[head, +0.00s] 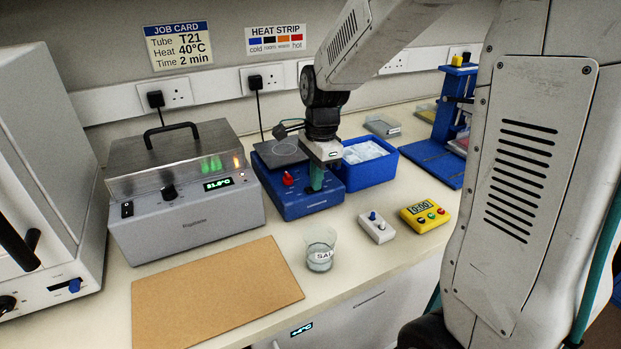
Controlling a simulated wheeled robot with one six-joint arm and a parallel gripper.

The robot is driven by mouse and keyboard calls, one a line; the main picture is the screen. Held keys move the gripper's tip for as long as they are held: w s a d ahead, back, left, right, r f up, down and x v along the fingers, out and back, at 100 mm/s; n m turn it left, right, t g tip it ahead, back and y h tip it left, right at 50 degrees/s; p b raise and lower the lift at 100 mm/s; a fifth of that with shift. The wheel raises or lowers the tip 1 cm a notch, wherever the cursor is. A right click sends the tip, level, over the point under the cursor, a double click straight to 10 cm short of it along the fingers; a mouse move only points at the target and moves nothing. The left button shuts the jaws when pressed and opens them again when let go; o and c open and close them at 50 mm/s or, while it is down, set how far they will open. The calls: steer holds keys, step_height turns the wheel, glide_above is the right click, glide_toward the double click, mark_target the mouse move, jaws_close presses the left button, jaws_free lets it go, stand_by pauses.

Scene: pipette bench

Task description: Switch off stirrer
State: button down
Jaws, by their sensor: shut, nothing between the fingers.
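The stirrer (300,205) is a blue unit with a dark grey top plate (277,154), standing at the middle of the bench. A red knob (288,179) sits on the left part of its sloping front panel. My gripper (316,186) points down over the right part of that panel, to the right of the red knob. Its teal fingers are shut with nothing between them. They hide part of the panel. I cannot tell whether the fingertips touch it.
A metal-lidded bath (187,225) stands left of the stirrer. A blue tub (373,185) is close on the right. A labelled beaker (320,250), a white switch box (377,229) and a yellow timer (425,214) stand in front. A brown board (218,292) lies front left.

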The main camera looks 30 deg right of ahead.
steer(key=shift+d+r, duration=0.1)
steer(key=shift+d, duration=0.05)
steer(key=shift+w+r, duration=0.1)
steer(key=shift+r, duration=0.25)
step_height(320, 180, up, 13)
steer(key=d, duration=0.1)
steer(key=shift+d, duration=0.35)
steer(key=shift+a+r+y, duration=0.15)
steer(key=shift+a+y, duration=0.15)
steer(key=shift+a, duration=0.45)
steer(key=f, duration=0.4)
steer(key=a+f, duration=0.1)
steer(key=f, duration=0.9)
steer(key=shift+a, duration=0.35)
